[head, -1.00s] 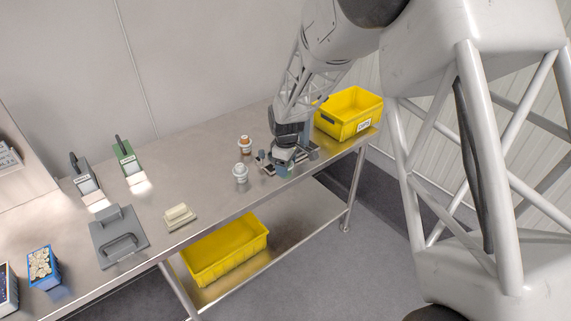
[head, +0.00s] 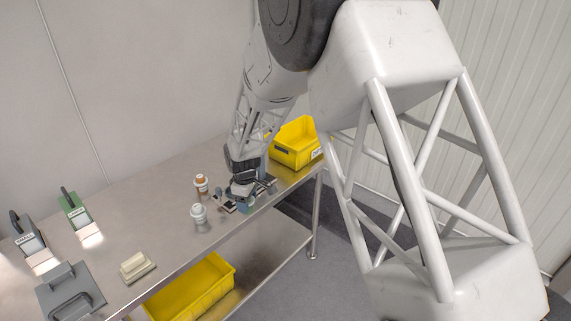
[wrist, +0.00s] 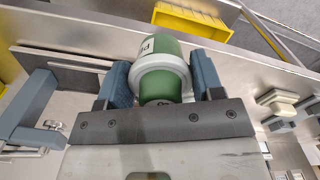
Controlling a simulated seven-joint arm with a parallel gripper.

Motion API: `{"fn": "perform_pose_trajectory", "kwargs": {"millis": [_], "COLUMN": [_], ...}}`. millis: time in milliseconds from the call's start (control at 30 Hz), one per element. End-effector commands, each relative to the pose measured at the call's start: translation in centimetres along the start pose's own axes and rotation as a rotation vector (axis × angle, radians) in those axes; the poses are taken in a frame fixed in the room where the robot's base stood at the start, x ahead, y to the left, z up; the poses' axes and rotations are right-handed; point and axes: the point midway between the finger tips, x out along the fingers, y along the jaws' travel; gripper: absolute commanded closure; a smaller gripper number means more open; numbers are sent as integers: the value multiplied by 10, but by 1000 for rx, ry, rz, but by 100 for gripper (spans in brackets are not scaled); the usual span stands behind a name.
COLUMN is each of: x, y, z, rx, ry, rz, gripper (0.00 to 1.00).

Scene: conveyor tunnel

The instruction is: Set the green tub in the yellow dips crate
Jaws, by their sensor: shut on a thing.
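The green tub (wrist: 158,87) has a pale band or rim and a marking too small to read. In the wrist view it sits between the two blue-grey fingers of my gripper (wrist: 163,85), which is shut on it. In the head view my gripper (head: 246,196) is low over the steel table and hides most or all of the tub. I cannot tell whether the tub touches the table. A yellow crate (head: 293,154) with a white label, partly cut off by my arm, stands on the table's far right end, beyond my gripper.
Two white bottles, one with a brown top (head: 201,186) and one all white (head: 198,217), stand left of my gripper. A cream block (head: 136,266) and a grey handled plate (head: 70,297) lie nearer. Another yellow bin (head: 190,290) is on the lower shelf.

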Motion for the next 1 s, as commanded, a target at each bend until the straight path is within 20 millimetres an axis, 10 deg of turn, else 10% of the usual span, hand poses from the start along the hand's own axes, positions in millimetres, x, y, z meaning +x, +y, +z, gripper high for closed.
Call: {"fn": "perform_pose_trajectory", "kwargs": {"millis": [1000], "x": [128], "y": [138], "z": [100], "rx": [671], "ry": [-1], "rz": [-1], "gripper": [82]}}
